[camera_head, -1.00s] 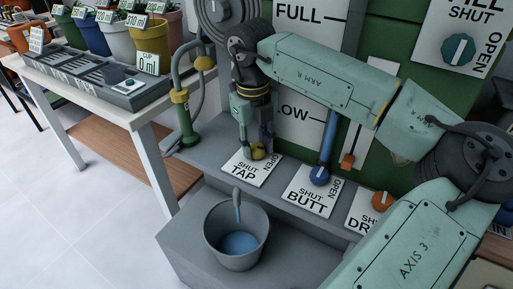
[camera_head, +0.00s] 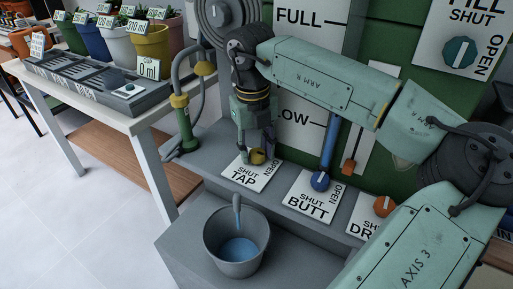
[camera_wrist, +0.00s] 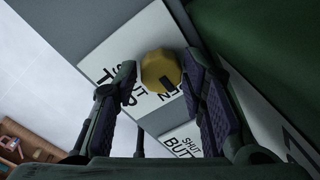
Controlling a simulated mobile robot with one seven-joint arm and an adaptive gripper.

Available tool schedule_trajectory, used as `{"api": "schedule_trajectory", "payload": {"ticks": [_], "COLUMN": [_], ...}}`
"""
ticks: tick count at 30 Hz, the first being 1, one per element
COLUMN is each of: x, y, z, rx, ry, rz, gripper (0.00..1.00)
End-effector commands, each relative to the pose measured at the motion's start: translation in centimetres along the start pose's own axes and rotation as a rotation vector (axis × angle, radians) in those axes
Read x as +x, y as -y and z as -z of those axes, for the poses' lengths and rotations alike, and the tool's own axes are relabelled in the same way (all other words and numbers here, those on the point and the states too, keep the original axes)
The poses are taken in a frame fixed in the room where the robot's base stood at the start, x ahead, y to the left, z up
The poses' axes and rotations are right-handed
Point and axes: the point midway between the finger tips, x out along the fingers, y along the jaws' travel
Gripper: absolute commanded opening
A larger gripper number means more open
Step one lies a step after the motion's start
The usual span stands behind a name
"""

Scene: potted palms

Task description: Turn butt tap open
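The yellow knob (camera_head: 257,157) stands on a white plate marked SHUT, OPEN and TAP (camera_head: 243,178), on the grey ledge. My gripper (camera_head: 257,150) points down over this knob. In the wrist view, the yellow knob (camera_wrist: 160,70) lies between my gripper's two spread fingers (camera_wrist: 162,72); a gap shows on the left side, and contact on the right is unclear. A dark mark on the knob faces the OPEN lettering. To the right, a blue knob (camera_head: 320,181) sits on the plate marked BUTT (camera_head: 306,203), apart from my gripper. Its setting is too small to read.
A grey bucket (camera_head: 221,252) with blue water stands below the ledge under a spout. An orange knob (camera_head: 384,206) is at the right, partly near my arm. A teal FILL knob (camera_head: 460,52) is higher up.

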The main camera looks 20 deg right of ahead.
Motion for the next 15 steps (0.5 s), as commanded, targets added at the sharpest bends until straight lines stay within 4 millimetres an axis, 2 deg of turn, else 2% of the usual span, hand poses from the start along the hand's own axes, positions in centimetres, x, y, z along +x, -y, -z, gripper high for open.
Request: {"api": "schedule_trajectory", "payload": {"ticks": [5, 15], "x": [0.00, -0.25], "y": [0.02, 0.05], "z": [0.00, -0.03], "rx": [-0.001, 0.000], "ry": [0.000, 0.001], "rz": [0.000, 0.001], "gripper": [0.52, 0.52]}}
